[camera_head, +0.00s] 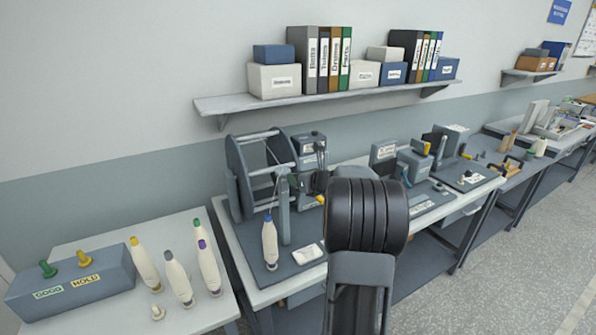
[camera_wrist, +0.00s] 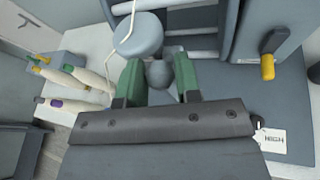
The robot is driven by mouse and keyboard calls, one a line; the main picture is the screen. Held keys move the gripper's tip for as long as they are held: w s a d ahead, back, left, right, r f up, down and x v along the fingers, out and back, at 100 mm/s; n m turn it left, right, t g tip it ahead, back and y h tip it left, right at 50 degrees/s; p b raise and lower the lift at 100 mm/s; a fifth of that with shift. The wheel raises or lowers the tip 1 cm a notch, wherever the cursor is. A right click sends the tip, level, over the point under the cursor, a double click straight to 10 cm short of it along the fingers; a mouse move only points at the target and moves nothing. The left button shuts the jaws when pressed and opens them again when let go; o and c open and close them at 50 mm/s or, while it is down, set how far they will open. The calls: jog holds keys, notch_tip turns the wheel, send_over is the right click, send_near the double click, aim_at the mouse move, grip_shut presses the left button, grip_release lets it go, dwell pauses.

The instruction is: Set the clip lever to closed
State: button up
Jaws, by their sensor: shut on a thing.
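My gripper (camera_wrist: 158,84) has its green fingers on either side of a round grey knob (camera_wrist: 158,73) and is shut on it. I cannot tell for sure that this knob is the clip lever's end, nor which setting it is in. A grey disc (camera_wrist: 138,35) with a pale thread across it is just beyond the fingers. In the head view, a grey post (camera_head: 284,212) stands beside a blue-tipped bobbin (camera_head: 269,243) on the bench. My arm hides part of that bench.
A yellow-ended handle (camera_wrist: 267,68) and a tag reading HIGH (camera_wrist: 272,140) lie to the right. A large reel frame (camera_head: 238,178) stands behind. Several coloured-tip bobbins (camera_head: 209,268) and a GOOD/HOLD box (camera_head: 75,285) are on the left table. A shelf (camera_head: 330,98) hangs above.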

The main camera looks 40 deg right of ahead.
dwell(0.3)
jog(key=o, duration=0.9)
jog(key=b+v, duration=0.3)
jog(key=v, duration=1)
jog(key=shift+s+r, duration=0.15)
jog(key=shift+s, duration=0.25)
